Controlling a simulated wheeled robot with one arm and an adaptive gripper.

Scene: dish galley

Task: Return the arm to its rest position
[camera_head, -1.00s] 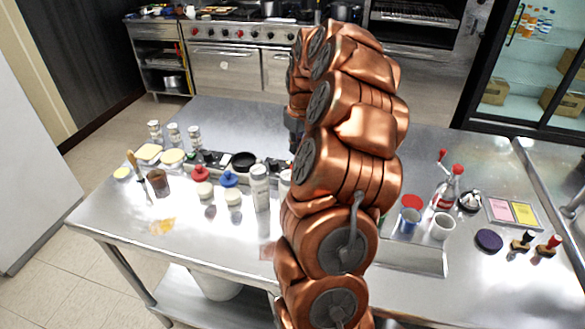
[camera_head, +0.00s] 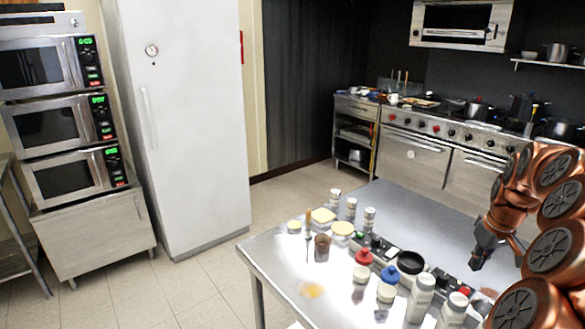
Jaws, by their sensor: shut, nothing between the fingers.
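My copper-coloured arm shows at the right edge of the camera view, folded up and partly cut off by the frame. My gripper (camera_head: 477,262) is the dark part at its left side, pointing down above the right part of the steel table (camera_head: 408,225). It is shut and empty, apart from the bottles and jars below it. The fingertips are small and dark in the picture.
A white fridge (camera_head: 185,120) and stacked ovens (camera_head: 65,125) stand left. Floor between them and the table is clear.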

